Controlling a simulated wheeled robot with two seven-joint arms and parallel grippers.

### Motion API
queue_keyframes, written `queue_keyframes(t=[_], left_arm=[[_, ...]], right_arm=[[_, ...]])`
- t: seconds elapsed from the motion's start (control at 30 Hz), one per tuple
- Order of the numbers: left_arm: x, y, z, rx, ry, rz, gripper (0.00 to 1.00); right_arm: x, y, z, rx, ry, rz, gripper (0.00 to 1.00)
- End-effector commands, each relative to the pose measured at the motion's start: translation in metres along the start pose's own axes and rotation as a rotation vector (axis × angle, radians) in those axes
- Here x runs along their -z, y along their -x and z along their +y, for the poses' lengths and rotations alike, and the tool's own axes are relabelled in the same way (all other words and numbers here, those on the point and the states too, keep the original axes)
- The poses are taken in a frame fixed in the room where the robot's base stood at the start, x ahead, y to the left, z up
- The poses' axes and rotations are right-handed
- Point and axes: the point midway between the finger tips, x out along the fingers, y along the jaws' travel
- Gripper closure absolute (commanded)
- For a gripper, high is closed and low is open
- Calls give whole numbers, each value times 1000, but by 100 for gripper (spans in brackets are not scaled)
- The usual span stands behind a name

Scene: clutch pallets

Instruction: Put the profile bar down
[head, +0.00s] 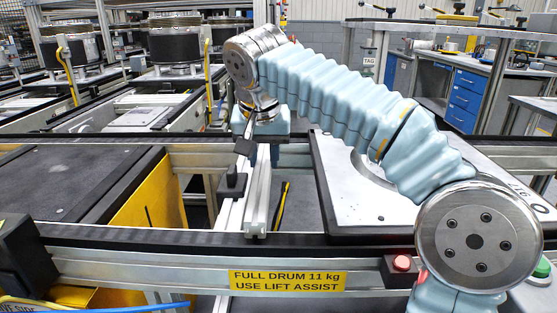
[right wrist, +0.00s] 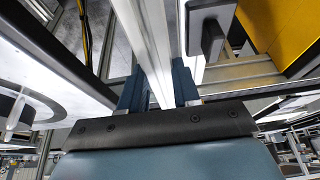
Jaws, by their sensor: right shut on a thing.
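The profile bar (head: 258,195) is a long silver slotted extrusion. In the head view it runs from under my right gripper (head: 262,137) toward the near rail, over the gap between the two lanes. Its near end overlaps the near rail's black edge; I cannot tell whether it touches. In the right wrist view, the two dark blue fingers of the gripper (right wrist: 158,88) are shut on the bar (right wrist: 147,35), one on each side. In the head view my wrist partly hides the fingers and the bar's far end. My left gripper is not in view.
A silver crosspiece with a black clamp (head: 236,182) stands close left of the bar. A yellow panel (head: 150,205) is further left. A white pallet plate (head: 350,190) is to the right. The near rail (head: 180,265) carries a yellow sign (head: 288,281) and a red button (head: 401,263).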

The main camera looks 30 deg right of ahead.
Motion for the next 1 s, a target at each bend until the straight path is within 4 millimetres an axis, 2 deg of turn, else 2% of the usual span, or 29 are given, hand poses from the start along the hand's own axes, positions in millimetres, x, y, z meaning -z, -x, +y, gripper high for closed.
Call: queue_keyframes(t=[0.03, 0.4, 0.43, 0.57, 0.87, 1.0], left_arm=[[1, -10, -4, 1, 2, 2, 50], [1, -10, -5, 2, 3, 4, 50], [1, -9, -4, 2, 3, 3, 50], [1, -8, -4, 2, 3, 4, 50], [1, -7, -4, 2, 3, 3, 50], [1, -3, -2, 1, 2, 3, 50]], right_arm=[[-5, -9, -3, 2, 1, 2, 100], [-6, -10, -3, 0, 0, 1, 100], [-6, -9, -3, 0, 0, 0, 64], [-6, -9, -3, -1, 0, 0, 44], [-5, -7, -3, 0, 0, 0, 43], [-4, 8, -4, 1, 0, 2, 43]])
